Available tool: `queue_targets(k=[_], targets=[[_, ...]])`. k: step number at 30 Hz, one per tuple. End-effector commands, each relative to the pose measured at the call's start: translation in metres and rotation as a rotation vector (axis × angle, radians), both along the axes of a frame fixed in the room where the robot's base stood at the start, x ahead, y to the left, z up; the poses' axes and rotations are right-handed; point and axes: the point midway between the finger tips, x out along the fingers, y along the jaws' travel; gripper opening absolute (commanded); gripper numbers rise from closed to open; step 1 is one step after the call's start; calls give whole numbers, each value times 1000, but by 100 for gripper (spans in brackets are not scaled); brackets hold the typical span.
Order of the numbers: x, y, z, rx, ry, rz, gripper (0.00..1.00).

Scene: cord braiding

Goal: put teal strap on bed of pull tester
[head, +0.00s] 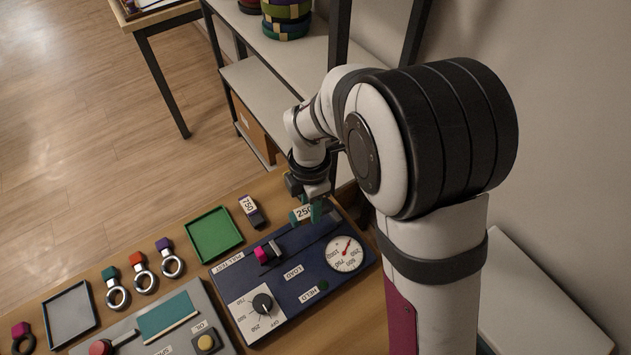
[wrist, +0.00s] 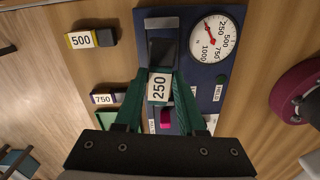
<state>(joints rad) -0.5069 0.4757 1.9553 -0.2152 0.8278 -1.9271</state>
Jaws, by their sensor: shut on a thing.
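The teal strap (wrist: 159,87) carries a white label reading 250, and a teal edge shows beside its label in the head view (head: 304,212). My gripper (wrist: 158,95) is shut on it, one green finger on each side. The pull tester (head: 325,278) is a dark blue panel with a round dial, a knob and a magenta block. The strap is over the tester's far side, label facing the wrist camera. A dark block beyond the label in the wrist view lies in line with the strap. I cannot tell whether the strap touches the bed.
A block labelled 750 (head: 251,212) and one labelled 500 (wrist: 92,38) lie beside the tester. A green tray (head: 214,235), several rings with coloured tags, a grey tray (head: 70,314) and a grey panel (head: 194,333) stand to the left. Shelving stands behind.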

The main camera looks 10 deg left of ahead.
Motion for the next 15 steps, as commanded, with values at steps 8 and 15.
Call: queue_targets(k=[8,15], targets=[[-8,0,-21,-1,3,144,0],[-8,0,-49,0,1,141,0]])
